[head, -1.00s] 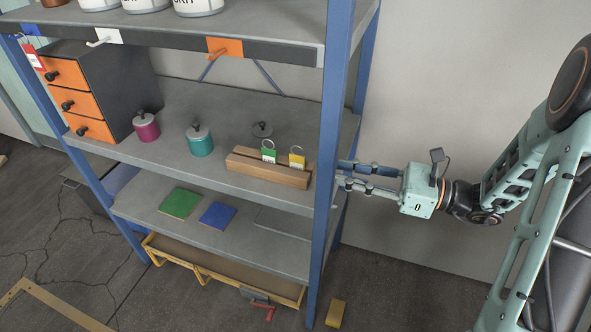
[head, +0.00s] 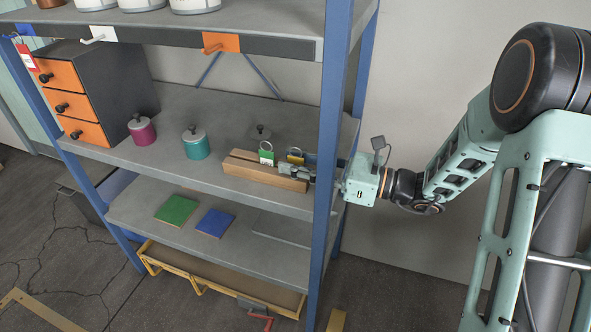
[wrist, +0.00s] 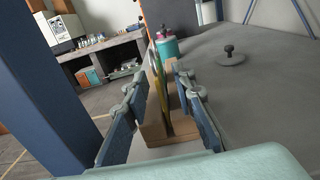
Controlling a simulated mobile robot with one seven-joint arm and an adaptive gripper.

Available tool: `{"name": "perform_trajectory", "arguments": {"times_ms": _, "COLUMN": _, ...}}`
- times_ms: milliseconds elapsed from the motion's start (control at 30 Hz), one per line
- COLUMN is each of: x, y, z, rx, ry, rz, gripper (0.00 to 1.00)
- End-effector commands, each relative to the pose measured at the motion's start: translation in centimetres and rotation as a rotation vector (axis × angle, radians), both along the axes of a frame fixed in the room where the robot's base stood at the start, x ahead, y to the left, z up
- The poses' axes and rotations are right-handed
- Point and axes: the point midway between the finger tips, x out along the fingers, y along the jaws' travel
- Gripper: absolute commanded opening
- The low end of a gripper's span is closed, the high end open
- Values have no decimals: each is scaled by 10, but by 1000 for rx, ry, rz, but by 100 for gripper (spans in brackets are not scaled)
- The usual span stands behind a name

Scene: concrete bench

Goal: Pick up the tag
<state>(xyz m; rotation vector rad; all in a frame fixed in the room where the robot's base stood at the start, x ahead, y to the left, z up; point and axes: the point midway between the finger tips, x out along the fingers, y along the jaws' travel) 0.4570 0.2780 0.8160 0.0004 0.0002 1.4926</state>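A green tag (head: 266,156) with a ring stands upright in the slot of a wooden block (head: 250,175) on the middle shelf. A yellow tag (head: 295,157) stands to its right in the same block, partly hidden by my gripper (head: 298,166). In the wrist view, my gripper (wrist: 158,82) is open, its fingers on either side of the block's slot. The tags show there nearly edge-on as a thin upright strip (wrist: 158,76) between the fingers, with gaps visible on both sides. A red tag (head: 33,60) hangs from a hook at the upper left.
A blue rack post (head: 332,120) stands close beside my wrist. A teal jar (head: 195,144), a magenta jar (head: 142,131) and a dark lid (head: 261,132) stand on the middle shelf. A drawer unit (head: 115,80) stands at its left end.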

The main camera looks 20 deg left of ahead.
Motion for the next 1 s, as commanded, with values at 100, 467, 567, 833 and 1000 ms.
{"name": "perform_trajectory", "arguments": {"times_ms": 100, "x": 0, "y": 1, "z": 1, "rx": 0, "ry": 0, "rz": -1, "gripper": 24}}
{"name": "perform_trajectory", "arguments": {"times_ms": 467, "x": 0, "y": 0, "z": 0, "rx": 0, "ry": 0, "rz": 0, "gripper": 0}}
{"name": "perform_trajectory", "arguments": {"times_ms": 567, "x": 0, "y": 0, "z": 0, "rx": 0, "ry": 0, "rz": 0, "gripper": 0}}
{"name": "perform_trajectory", "arguments": {"times_ms": 833, "x": 0, "y": 0, "z": 1, "rx": 0, "ry": -1, "rz": 0, "gripper": 0}}
{"name": "perform_trajectory", "arguments": {"times_ms": 1000, "x": 0, "y": 0, "z": 8, "rx": 0, "ry": -2, "rz": 0, "gripper": 0}}
